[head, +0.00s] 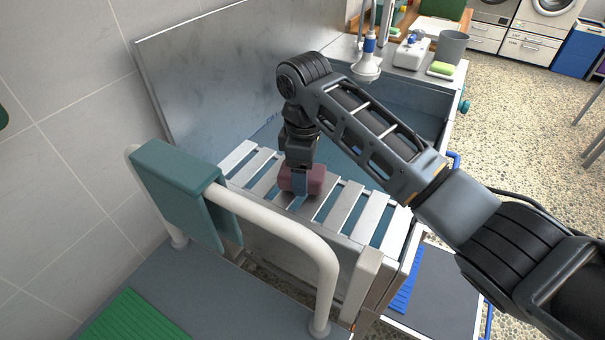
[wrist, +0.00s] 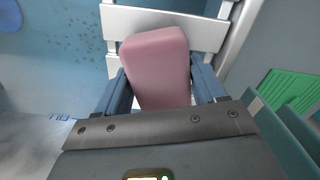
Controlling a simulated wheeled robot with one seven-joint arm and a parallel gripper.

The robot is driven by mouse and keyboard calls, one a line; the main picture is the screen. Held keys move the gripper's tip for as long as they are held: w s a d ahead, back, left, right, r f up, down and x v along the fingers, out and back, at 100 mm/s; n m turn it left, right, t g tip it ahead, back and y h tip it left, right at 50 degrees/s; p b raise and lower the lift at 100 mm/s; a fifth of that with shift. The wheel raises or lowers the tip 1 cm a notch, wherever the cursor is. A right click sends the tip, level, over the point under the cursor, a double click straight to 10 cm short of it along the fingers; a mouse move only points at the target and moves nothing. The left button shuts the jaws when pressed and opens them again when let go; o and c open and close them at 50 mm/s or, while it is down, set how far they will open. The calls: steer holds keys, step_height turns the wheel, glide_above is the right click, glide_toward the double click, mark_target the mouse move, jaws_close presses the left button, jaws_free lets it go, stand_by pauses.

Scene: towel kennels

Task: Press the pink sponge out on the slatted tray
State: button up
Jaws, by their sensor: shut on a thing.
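The pink sponge (head: 316,180) is at the slatted tray (head: 343,207), between my gripper's fingers. My gripper (head: 300,190) points down and is shut on it. In the wrist view the sponge (wrist: 157,62) stands between the two blue fingers, with white slats (wrist: 205,32) behind and below it. The sponge's underside is hidden, so I cannot tell whether it touches the slats. No water is clearly seen coming from it.
The steel tub (head: 205,75) lies behind. A shower head (head: 368,65), a grey cup (head: 452,46) and a yellow-green sponge (head: 441,69) are at the far ledge.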

steer(key=shift+f, duration=0.65)
stand_by(1.3)
step_height(320, 180, up, 5)
steer(key=p, duration=0.4)
steer(key=shift+r+p, duration=0.2)
steer(key=shift+p, duration=0.1)
steer(key=shift+r+p, duration=0.3)
steer(key=shift+r, duration=0.6)
